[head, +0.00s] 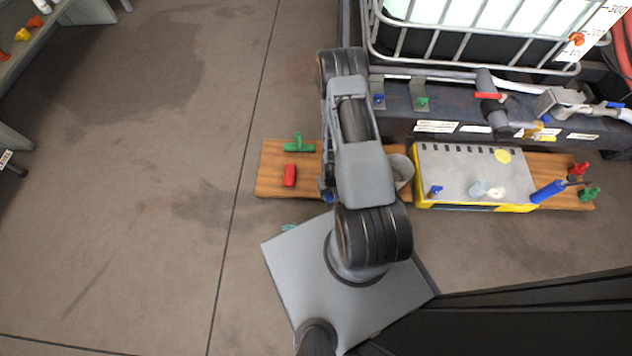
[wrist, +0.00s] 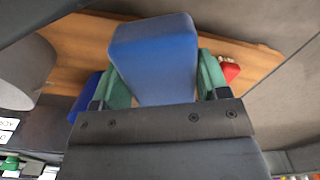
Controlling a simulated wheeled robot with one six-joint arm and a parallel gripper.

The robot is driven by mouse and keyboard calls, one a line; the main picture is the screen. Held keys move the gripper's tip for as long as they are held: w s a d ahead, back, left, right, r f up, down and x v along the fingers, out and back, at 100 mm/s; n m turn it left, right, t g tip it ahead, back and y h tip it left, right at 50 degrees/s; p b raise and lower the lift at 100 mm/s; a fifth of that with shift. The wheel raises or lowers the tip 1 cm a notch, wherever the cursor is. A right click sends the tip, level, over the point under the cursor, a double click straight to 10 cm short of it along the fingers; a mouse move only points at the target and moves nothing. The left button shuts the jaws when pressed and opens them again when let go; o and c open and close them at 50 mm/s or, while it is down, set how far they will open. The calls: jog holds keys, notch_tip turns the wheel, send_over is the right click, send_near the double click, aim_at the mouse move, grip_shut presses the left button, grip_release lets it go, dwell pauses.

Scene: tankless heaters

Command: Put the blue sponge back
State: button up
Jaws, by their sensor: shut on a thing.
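The blue sponge (wrist: 155,50) is a blue block in the wrist view. My gripper (wrist: 161,75), with green fingers, is shut on it, one finger on each side. A wooden board (wrist: 80,42) lies behind the sponge in that view. In the head view my arm hides the gripper and sponge, and the board (head: 265,184) runs left to right beneath the arm. Another blue thing (wrist: 84,96) shows left of the fingers in the wrist view, partly hidden.
On the board are a green valve-like piece (head: 298,143), a red piece (head: 289,176), a grey cylinder (head: 402,171) and a grey-yellow box (head: 460,172). A caged tank (head: 480,38) and pipes stand behind. The floor at left is largely clear.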

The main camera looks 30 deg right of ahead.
jog(key=w+f+b, duration=0.2)
jog(key=w+f, duration=0.1)
jog(key=w, duration=0.1)
jog(key=w+f+b, duration=0.2)
jog(key=w, duration=0.2)
jog(key=w+f+b, duration=0.2)
jog(key=w+f, duration=0.1)
jog(key=w, duration=0.1)
jog(key=shift+d+f, duration=0.25)
jog(key=shift+f, duration=0.1)
jog(key=f+b, duration=0.1)
jog(key=f, duration=0.1)
jog(key=w+f+b, duration=0.1)
jog(key=f, duration=0.1)
jog(key=shift+b, duration=0.3)
jog(key=shift+r, duration=0.1)
jog(key=o, duration=0.8)
jog(key=shift+o, duration=0.2)
